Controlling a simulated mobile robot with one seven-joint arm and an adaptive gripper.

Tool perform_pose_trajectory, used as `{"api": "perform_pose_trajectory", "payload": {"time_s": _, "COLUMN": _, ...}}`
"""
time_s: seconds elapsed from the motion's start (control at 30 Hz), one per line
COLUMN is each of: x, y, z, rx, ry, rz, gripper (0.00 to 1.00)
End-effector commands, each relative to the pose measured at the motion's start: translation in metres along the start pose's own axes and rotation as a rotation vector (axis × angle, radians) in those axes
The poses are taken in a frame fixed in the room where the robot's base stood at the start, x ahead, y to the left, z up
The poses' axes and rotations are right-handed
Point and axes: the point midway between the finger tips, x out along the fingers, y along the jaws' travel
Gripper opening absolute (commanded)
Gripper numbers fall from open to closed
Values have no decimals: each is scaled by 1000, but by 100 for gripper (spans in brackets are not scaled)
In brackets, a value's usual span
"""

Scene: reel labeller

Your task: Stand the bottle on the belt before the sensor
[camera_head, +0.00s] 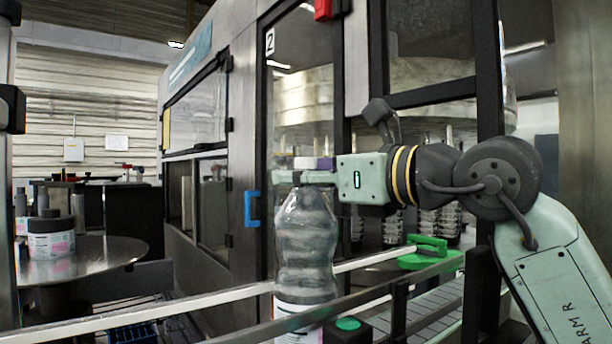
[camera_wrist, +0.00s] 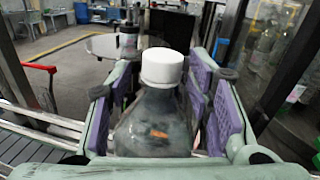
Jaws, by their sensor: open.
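The clear ribbed bottle (camera_head: 307,240) has a white cap (camera_head: 305,162) and a label low on its body. It looks upright between the two guide rails of the conveyor, but its base is out of the picture. My gripper (camera_head: 304,178) is level with the bottle's neck, just below the cap. In the wrist view the bottle (camera_wrist: 152,130) is between the open purple-padded jaws (camera_wrist: 165,105), with a visible gap on the right side. The belt (camera_head: 440,306) shows at the lower right. A small black block with a green top (camera_head: 347,326) is by the front rail; I cannot tell whether it is the sensor.
A pale back rail (camera_head: 150,317) and a dark front rail (camera_head: 385,290) flank the belt. A green bracket (camera_head: 428,252) sits right of the bottle. The machine's door with a blue handle (camera_head: 251,208) is behind.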

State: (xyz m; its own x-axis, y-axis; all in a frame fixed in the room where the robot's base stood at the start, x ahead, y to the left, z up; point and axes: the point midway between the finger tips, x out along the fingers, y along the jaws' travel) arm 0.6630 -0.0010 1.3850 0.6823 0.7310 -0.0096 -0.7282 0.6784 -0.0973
Motion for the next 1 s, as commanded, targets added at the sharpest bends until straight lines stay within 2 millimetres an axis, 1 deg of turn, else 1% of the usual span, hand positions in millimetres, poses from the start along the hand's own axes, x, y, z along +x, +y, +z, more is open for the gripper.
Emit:
{"api": "perform_pose_trajectory", "payload": {"time_s": 0.17, "x": -30, "y": -1, "z": -3, "rx": 0, "ry": -3, "rz": -5, "gripper": 47}}
{"api": "perform_pose_trajectory", "payload": {"time_s": 0.4, "x": -82, "y": -1, "z": -2, "rx": 0, "ry": -2, "rz": -6, "gripper": 47}}
{"api": "perform_pose_trajectory", "payload": {"time_s": 0.53, "x": -103, "y": -1, "z": -2, "rx": 0, "ry": -1, "rz": -4, "gripper": 47}}
{"api": "perform_pose_trajectory", "payload": {"time_s": 0.7, "x": -117, "y": 0, "z": -1, "rx": -1, "ry": 0, "rz": -2, "gripper": 47}}
{"api": "perform_pose_trajectory", "payload": {"time_s": 1.0, "x": -119, "y": 0, "z": 0, "rx": -1, "ry": -1, "rz": -1, "gripper": 47}}
